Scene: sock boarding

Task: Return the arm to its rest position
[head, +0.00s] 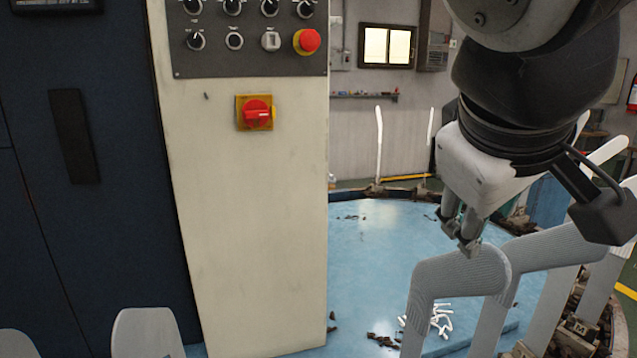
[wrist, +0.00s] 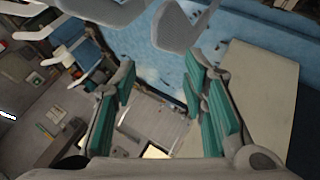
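My gripper (head: 462,238) hangs from my arm at the right of the head view, its fingers pointing down. It appears just above and behind the bent top of a grey foot-shaped board (head: 455,272); I cannot tell the exact gap. In the wrist view my gripper (wrist: 162,108) shows two green-padded fingers spread wide apart, with nothing between them. A grey board (wrist: 180,28) also shows beyond the fingers at the top of the wrist view.
More boards (head: 545,252) stand along the right edge of the round blue table (head: 385,245). Two board tops (head: 148,332) show at the bottom left. A cream control panel (head: 245,210) with a red emergency button (head: 307,41) stands left of the table. White scraps (head: 438,318) lie on the table.

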